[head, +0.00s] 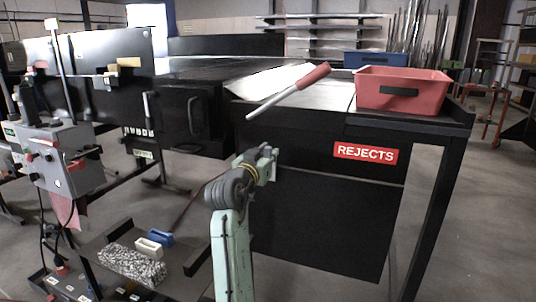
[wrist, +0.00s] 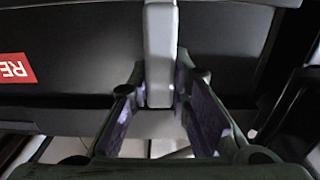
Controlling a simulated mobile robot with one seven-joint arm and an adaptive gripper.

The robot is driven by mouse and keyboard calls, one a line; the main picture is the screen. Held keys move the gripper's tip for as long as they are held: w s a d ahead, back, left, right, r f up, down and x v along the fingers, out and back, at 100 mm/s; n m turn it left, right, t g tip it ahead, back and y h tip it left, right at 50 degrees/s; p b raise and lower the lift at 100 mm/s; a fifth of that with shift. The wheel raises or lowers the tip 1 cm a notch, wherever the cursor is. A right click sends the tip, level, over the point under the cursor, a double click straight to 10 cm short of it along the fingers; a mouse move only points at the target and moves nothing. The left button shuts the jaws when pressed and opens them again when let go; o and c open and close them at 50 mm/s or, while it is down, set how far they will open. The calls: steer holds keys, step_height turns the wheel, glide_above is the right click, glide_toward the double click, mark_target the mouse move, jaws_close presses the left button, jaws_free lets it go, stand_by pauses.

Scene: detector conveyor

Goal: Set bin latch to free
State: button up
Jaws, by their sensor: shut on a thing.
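My gripper (head: 267,164) is at the black front panel of the reject station, left of the REJECTS label (head: 365,153). In the wrist view its two fingers (wrist: 162,112) are on either side of a pale grey bar (wrist: 160,55), shut on it. The bar, which looks like the bin latch, runs from the top edge of the wrist view to between the fingers. In the head view my gripper hides it, so its setting cannot be read. The label's first letters show upside down in the wrist view.
A silver lever with a red grip (head: 315,75) slants above the panel. A red bin (head: 402,100) stands on the right ledge, a blue bin (head: 376,60) behind it. A grey control box (head: 55,158) is at left. A low tray (head: 113,240) holds small blocks.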

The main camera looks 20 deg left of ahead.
jaws_close()
